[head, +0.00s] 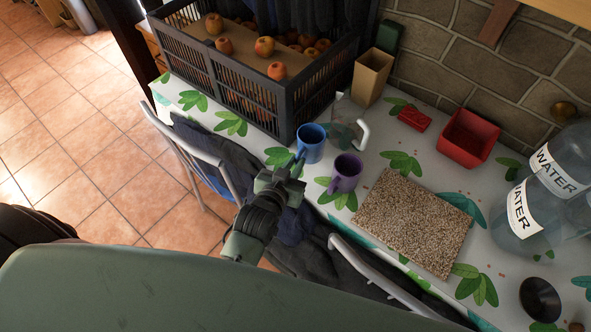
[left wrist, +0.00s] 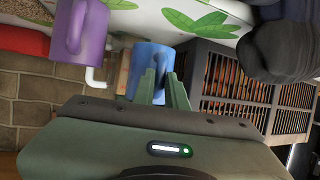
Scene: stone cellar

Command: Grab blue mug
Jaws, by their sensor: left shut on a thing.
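The blue mug (head: 312,146) stands upright on the leaf-patterned tablecloth near the table's front edge. My left gripper (head: 294,166) reaches in from the front edge and is shut on the mug, at the side facing me. In the left wrist view the blue mug (left wrist: 141,58) sits behind the two green fingers (left wrist: 163,88), which close around what looks like its handle. The fingers partly hide the mug there. My right gripper is not in view.
A purple mug (head: 346,173) stands close to the right. A glass jug (head: 345,122) is behind, and a black crate of apples (head: 205,75) is behind left. A cork-like mat (head: 416,222), red bin (head: 466,139) and water bottles (head: 541,204) lie right. Chairs (head: 195,155) line the front edge.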

